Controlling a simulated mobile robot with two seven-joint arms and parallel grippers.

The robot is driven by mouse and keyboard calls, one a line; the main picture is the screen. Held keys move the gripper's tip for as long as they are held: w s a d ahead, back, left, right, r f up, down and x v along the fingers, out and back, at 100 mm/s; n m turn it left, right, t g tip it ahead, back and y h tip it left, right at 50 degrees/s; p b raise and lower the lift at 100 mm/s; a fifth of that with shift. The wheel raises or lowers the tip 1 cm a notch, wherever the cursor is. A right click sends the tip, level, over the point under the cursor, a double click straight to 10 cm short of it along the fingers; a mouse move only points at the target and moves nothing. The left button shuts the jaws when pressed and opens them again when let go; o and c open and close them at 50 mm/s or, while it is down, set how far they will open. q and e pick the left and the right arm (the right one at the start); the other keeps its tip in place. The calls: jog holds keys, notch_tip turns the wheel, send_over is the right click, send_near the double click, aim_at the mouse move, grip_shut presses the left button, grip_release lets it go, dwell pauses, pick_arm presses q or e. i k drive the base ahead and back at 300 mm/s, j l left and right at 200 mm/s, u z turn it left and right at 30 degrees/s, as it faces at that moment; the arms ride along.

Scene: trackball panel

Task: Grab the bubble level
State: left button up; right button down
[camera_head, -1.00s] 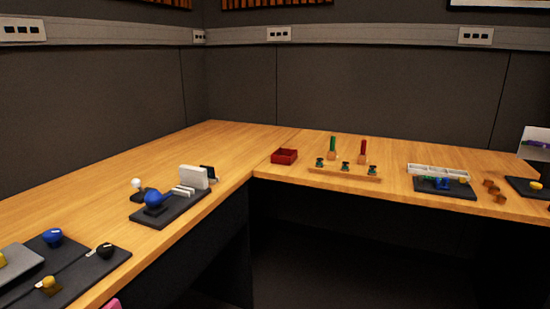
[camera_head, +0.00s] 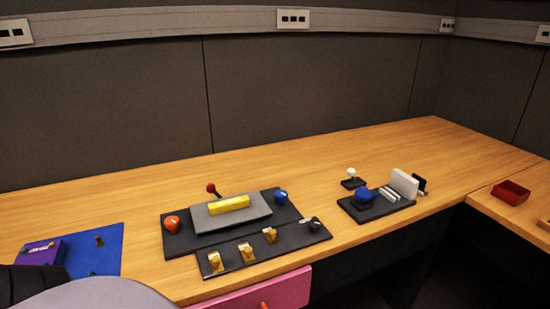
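A yellow bar (camera_head: 229,205), which looks like the bubble level, lies on a raised grey plate (camera_head: 205,222). The plate sits on a black panel (camera_head: 177,243) on the wooden desk. An orange-red ball or knob (camera_head: 172,224) is at the panel's left end and a blue one (camera_head: 281,196) at its right end. Neither of my grippers is in view. A grey rounded shape and a dark ribbed part at the bottom left seem to be part of my own body.
A black strip with several yellow switches (camera_head: 247,252) lies in front of the panel. A small red-topped stick (camera_head: 212,188) stands behind it. A blue mat (camera_head: 105,245) with a purple box (camera_head: 42,252) is left. A pink drawer (camera_head: 275,288) sticks out below. A blue trackball (camera_head: 364,196) stands right.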

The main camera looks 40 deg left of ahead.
aim_at(235, 204)
jog(key=u, duration=1.7)
jog(key=z, duration=0.2)
jog(key=k+l, duration=0.05)
